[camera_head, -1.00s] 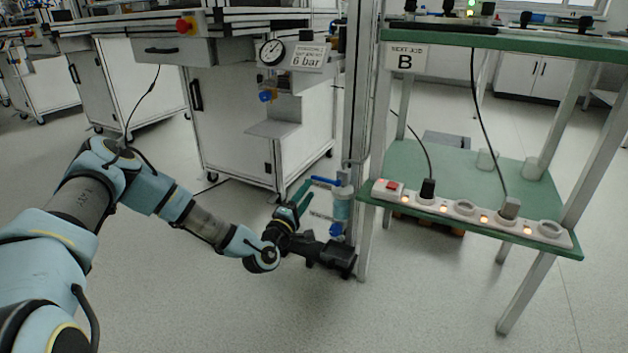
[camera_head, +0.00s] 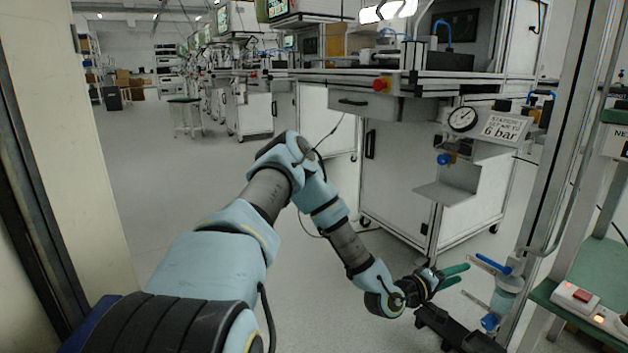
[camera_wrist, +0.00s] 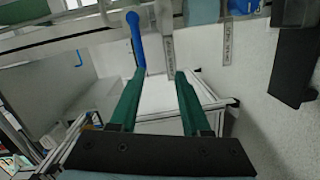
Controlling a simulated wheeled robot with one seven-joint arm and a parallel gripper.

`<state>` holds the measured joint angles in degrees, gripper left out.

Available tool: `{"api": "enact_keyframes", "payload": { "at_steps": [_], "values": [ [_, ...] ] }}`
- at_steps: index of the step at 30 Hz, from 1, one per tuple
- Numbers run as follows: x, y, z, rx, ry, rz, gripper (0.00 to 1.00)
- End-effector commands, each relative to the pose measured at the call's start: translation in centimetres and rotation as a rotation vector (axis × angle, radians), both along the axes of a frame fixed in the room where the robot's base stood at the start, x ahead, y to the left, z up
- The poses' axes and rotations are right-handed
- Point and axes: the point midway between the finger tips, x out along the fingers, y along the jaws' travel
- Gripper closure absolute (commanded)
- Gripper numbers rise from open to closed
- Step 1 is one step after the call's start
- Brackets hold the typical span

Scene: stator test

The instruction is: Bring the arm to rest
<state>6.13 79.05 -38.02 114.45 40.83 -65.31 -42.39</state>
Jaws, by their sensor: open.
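My arm (camera_head: 268,195) reaches out from the lower left, bent at the elbow, towards an aluminium post (camera_head: 548,190). My gripper (camera_head: 464,275) has green fingers that are spread apart with nothing between them. It also shows in the wrist view (camera_wrist: 160,76). A blue lever (camera_head: 493,263) on the post's fitting is just right of the fingertips. In the wrist view the lever (camera_wrist: 135,42) stands beyond the left fingertip; I cannot tell whether they touch. Below the lever is a pale blue cylinder (camera_head: 506,300) on the post.
A white cabinet (camera_head: 395,180) with a pressure gauge (camera_head: 462,119) and a "6 bar" sign (camera_head: 500,127) stands behind the gripper. A green shelf (camera_head: 590,290) with a power strip (camera_head: 597,310) is at the right. Open floor (camera_head: 150,180) lies left of the arm.

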Motion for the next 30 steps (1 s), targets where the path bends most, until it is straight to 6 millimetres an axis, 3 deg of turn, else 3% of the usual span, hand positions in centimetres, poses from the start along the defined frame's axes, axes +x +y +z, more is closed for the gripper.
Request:
{"api": "enact_keyframes", "payload": {
  "at_steps": [5, 8, 16, 20, 24, 30],
  "values": [
    [1.9, 5.2, 0.1, 0.374, -0.115, -0.070, 0.53],
    [2.9, 9.2, 0.4, 0.574, -0.151, -0.092, 0.53],
    [4.1, 22.7, 4.3, 1.049, -0.148, -0.105, 0.53],
    [2.9, 29.5, 7.5, 1.228, -0.088, -0.095, 0.53],
    [0.1, 35.8, 11.3, 1.362, 0.011, -0.084, 0.53],
    [-4.6, 41.2, 15.2, 1.438, 0.147, -0.082, 0.53]
  ]
}}
